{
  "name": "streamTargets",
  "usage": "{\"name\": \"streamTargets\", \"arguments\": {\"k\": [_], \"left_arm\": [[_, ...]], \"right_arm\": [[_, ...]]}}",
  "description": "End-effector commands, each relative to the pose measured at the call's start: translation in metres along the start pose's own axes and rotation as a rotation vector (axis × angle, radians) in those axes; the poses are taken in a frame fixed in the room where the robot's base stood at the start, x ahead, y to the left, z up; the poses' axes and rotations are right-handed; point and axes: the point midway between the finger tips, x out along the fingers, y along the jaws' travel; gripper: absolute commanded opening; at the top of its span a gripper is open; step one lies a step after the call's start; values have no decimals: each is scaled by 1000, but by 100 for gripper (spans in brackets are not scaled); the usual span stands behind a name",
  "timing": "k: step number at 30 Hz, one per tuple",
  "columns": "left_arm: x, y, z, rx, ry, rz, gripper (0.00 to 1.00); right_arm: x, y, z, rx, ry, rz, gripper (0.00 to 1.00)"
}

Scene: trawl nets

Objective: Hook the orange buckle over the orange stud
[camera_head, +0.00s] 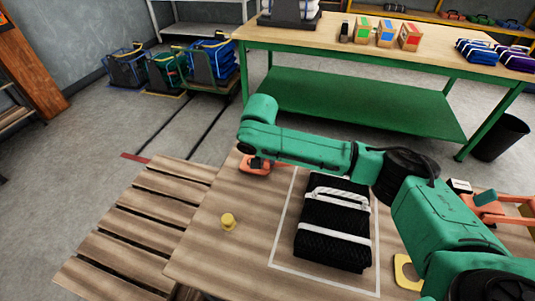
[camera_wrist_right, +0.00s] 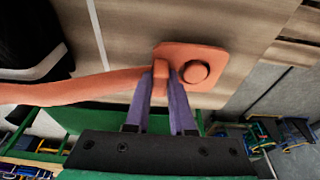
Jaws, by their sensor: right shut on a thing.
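The orange buckle (camera_wrist_right: 215,57) is a flat plate with an opening, at the end of an orange strap. The orange stud (camera_wrist_right: 195,72) shows its round head inside that opening, with a dark rim around it. I cannot tell how far down the buckle sits. My right gripper (camera_wrist_right: 162,72) is shut on the buckle's raised tab beside the stud. In the head view the buckle (camera_head: 256,168) shows below the green wrist at the table's far left corner; the arm hides the gripper's fingers and the stud. My left gripper is not in view.
A black net bundle (camera_head: 335,222) with white bands lies inside a white outline. A yellow stud (camera_head: 228,221) stands left of it, and a yellow buckle (camera_head: 403,273) lies to the right. A slatted pallet (camera_head: 150,225) adjoins the table. A green workbench (camera_head: 360,100) stands behind.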

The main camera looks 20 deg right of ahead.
Motion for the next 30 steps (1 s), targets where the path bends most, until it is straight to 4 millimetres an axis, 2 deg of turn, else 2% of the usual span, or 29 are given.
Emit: {"name": "streamTargets", "arguments": {"k": [4, 12, 13, 15, 25, 28, 30], "left_arm": [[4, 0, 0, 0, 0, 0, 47], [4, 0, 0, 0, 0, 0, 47], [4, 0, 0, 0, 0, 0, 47], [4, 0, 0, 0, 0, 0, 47], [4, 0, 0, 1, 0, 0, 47], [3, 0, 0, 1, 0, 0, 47], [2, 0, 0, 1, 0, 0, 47]], "right_arm": [[11, 0, 3, 0, 1, -1, 0], [12, 0, 3, 0, 1, -1, 0], [12, 0, 3, 0, 1, -1, 33], [12, 0, 3, 0, 1, -1, 57], [11, -1, 4, -1, 0, -3, 57], [0, -2, 3, -1, 1, -6, 57], [-15, -2, 3, -1, 3, -9, 57]]}}
